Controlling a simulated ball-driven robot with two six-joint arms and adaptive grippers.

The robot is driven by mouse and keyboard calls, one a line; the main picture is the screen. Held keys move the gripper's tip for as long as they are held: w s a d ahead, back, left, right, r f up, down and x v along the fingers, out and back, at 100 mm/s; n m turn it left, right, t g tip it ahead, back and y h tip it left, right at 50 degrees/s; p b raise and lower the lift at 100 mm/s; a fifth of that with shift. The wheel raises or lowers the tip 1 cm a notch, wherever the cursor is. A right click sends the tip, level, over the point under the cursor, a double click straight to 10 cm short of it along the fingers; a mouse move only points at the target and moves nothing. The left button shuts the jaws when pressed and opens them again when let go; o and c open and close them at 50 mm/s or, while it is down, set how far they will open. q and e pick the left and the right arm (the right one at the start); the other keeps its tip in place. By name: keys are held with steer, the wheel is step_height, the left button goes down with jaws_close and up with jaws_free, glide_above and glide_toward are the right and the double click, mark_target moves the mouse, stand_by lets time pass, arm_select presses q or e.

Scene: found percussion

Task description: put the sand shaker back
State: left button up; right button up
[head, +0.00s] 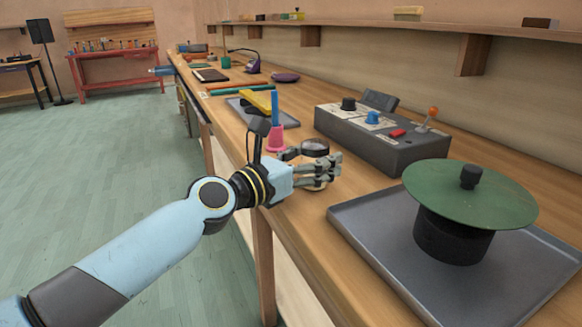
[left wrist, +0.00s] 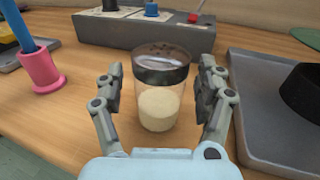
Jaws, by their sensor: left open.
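The sand shaker (left wrist: 160,105) is a clear jar with a dark lid and pale sand inside. It stands upright on the wooden bench in the left wrist view. In the head view its dark lid (head: 315,146) shows behind my gripper, which hides most of the jar. My left gripper (head: 322,172) is open at the bench, with a finger on either side of the jar. In the left wrist view the gripper (left wrist: 165,88) also straddles the jar, and small gaps seem to remain. My right gripper is not in view.
A pink cup (head: 274,138) with a blue stick stands left of the jar. A grey control box (head: 370,140) with knobs sits behind it. A grey tray (head: 390,235) with a black drum under a green disc (head: 470,195) lies to the right.

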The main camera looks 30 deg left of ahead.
arm_select(q)
steer(key=b+v, duration=0.1)
steer(key=v, duration=1)
